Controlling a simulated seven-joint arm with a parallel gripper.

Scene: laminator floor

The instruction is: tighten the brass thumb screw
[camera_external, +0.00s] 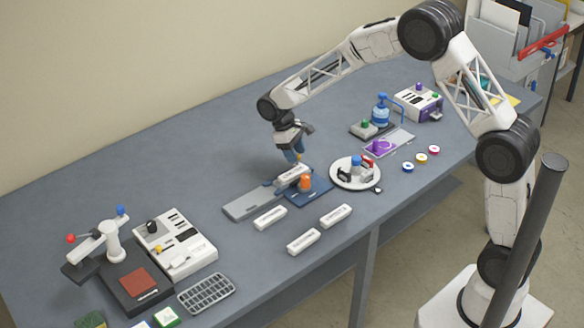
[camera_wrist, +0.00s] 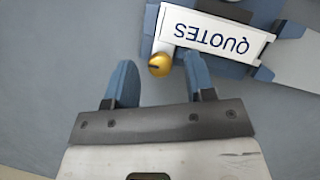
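The brass thumb screw (camera_wrist: 159,65) shows in the wrist view as a round gold head with a dark slot. It sits at the corner of a white block (camera_wrist: 212,38) labelled "QUOTES", which reads upside down here.
A grey plate (camera_external: 247,205) extends left. Several white labelled blocks (camera_external: 270,217) lie in front. A round white tray (camera_external: 356,184) with small items stands right. The bench behind is clear.

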